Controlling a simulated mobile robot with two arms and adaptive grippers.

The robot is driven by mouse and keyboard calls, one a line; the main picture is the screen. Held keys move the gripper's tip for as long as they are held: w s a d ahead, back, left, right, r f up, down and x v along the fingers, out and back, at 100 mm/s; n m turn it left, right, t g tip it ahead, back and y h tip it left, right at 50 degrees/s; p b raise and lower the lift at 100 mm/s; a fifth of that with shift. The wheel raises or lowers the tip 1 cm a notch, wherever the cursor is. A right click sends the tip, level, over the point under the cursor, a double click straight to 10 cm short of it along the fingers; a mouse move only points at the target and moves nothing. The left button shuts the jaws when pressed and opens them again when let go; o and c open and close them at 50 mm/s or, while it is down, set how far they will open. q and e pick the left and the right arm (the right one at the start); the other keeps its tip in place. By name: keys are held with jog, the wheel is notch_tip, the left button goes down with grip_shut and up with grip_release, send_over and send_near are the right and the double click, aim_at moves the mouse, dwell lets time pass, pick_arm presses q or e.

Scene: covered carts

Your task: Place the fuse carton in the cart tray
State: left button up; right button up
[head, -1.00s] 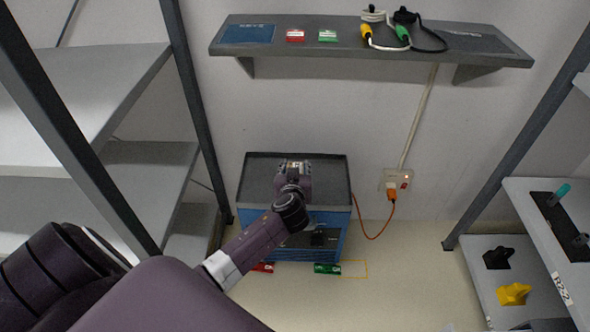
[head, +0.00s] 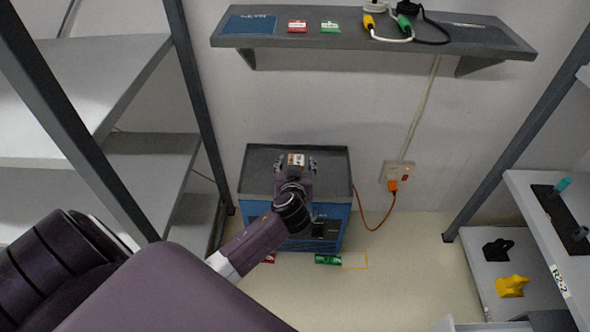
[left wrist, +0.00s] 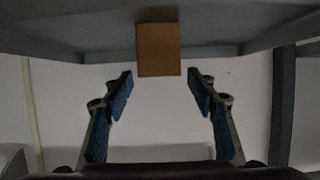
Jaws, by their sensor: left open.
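The fuse carton (head: 297,159), small with a pale and yellowish label, is at the grey tray (head: 259,160) on top of the blue cart (head: 255,208). My left gripper (head: 297,163) reaches over the tray from the front, its fingers spread on either side of the carton. In the left wrist view the carton (left wrist: 158,48) is a plain brown face beyond the open fingertips (left wrist: 160,88), with clear gaps to both. Its contact with the tray floor is hidden. My right gripper is not in view.
A wall shelf (head: 480,40) above the cart holds red and green boxes and cables. An orange cord runs from the cart to a wall socket (head: 398,172). Racks stand at left and right (head: 530,190). Green (head: 328,259) and red items lie on the floor in front.

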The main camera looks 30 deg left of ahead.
pick_arm(q)
jog(key=p+v, duration=0.1)
jog(key=v, duration=0.8)
jog(key=s+d+f+m+g+h, duration=0.2)
jog(key=s+d+f, duration=0.2)
jog(key=s, duration=0.3)
jog(key=s+d+f+m+g+h, duration=0.2)
jog(key=s+d+f+m+g, duration=0.1)
jog(key=s, duration=0.5)
jog(key=s+d+f+m+g+h, duration=0.3)
jog(key=s+d+f, duration=0.2)
jog(key=s, duration=0.3)
jog(key=shift+s+f, duration=0.25)
jog(key=shift+f, duration=0.35)
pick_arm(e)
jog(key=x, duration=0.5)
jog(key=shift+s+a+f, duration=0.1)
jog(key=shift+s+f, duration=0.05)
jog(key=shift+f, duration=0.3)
pick_arm(q)
jog(key=shift+d, duration=0.1)
